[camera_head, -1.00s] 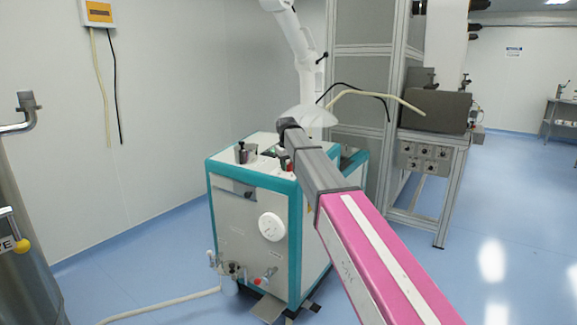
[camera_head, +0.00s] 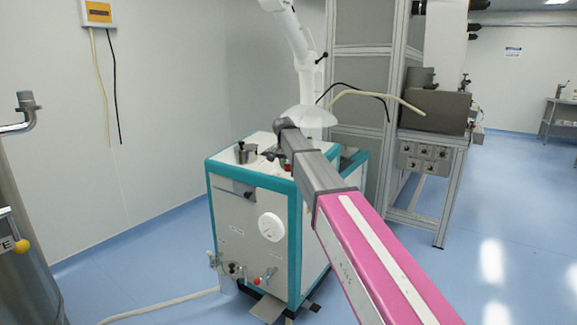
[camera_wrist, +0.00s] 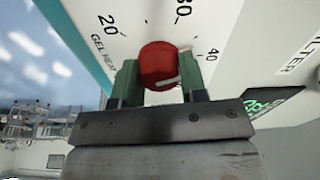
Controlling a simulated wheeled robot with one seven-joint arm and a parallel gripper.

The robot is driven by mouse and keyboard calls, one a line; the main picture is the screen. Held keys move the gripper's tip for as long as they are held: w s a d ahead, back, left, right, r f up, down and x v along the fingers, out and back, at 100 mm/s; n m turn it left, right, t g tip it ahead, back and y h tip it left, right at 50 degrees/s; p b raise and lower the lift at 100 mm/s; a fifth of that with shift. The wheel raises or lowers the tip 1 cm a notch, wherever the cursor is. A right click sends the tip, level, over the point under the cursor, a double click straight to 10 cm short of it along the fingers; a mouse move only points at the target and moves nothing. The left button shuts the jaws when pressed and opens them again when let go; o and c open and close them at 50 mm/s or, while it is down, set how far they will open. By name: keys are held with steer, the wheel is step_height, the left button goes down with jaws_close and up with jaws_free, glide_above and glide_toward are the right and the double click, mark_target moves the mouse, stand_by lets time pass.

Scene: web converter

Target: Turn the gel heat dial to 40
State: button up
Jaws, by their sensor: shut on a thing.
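The gel heat dial (camera_wrist: 160,66) is a round red knob with a white mark in the wrist view. It sits on a pale panel with a printed scale: 20 on the left, 30 above and 40 on the right. The white mark shows at the dial's right side, on the side of the 40; its exact reading is hard to tell. My gripper (camera_wrist: 158,78) is shut on the dial, one green finger on each side.
A grey metal frame (camera_head: 395,110) stands behind my arm. Blue floor is open at right.

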steer(key=shift+m, duration=2.1)
steer(key=o, duration=0.9)
steer(key=shift+o, duration=0.2)
steer(key=shift+r, duration=0.1)
steer(key=v, duration=1)
steer(key=shift+r, duration=0.3)
steer(key=shift+a, duration=0.15)
